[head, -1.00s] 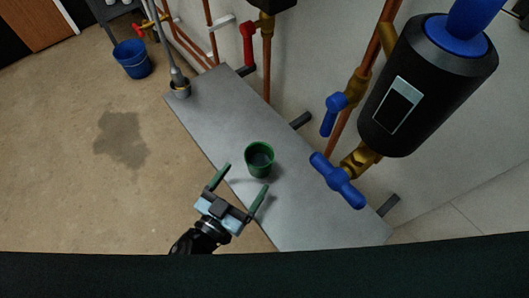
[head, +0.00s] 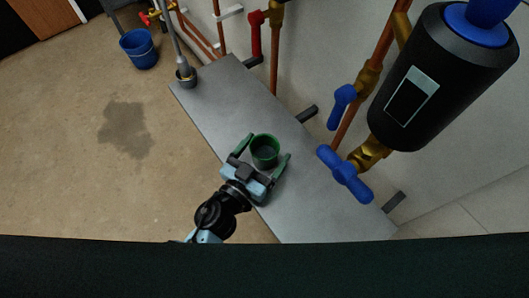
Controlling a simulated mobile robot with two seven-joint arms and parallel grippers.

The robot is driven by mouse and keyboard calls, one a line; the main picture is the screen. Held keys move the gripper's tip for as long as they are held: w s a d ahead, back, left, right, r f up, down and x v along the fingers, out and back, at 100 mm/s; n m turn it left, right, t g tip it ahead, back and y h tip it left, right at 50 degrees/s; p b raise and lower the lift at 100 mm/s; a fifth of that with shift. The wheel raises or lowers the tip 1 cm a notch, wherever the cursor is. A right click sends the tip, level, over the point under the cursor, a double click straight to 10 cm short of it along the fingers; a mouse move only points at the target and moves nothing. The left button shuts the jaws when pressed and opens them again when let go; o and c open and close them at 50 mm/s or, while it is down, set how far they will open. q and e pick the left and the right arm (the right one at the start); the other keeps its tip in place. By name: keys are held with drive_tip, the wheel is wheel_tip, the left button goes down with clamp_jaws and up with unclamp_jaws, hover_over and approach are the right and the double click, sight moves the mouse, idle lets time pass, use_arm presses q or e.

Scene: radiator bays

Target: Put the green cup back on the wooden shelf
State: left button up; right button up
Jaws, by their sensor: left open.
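The green cup (head: 265,150) stands upright on a grey shelf (head: 225,100) mounted along the wall. The shelf looks grey and metallic, not wooden, and no wooden shelf shows in the head view. My left gripper (head: 263,154) is open, with its two green fingers on either side of the cup. I cannot tell whether the fingers touch the cup. My right gripper is not in view.
A brush in a holder (head: 186,76) stands at the shelf's far end. Copper pipes, a blue valve handle (head: 345,173) and a black cylinder (head: 440,85) jut out right of the shelf. A blue bucket (head: 138,49) stands on the floor, near a dark stain (head: 126,129).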

use_arm(q)
drive_tip(key=shift+w, duration=0.1)
drive_tip(key=c, duration=1.2)
drive_tip(key=shift+r, duration=0.1)
drive_tip(key=shift+s+a+r+p, duration=0.2)
drive_tip(key=shift+a+r+p, duration=0.1)
drive_tip(key=shift+p, duration=0.1)
drive_tip(key=shift+s+a+r+p, duration=0.7)
drive_tip(key=shift+s+a+r, duration=0.55)
drive_tip(key=shift+a, duration=0.55)
drive_tip(key=shift+s+a+r+p, duration=0.7)
drive_tip(key=shift+s+a+r, duration=0.6)
drive_tip(key=shift+a, duration=0.45)
drive_tip(key=shift+s+a+r+p, duration=0.7)
drive_tip(key=shift+s+a+r, duration=0.55)
drive_tip(key=shift+a, duration=0.55)
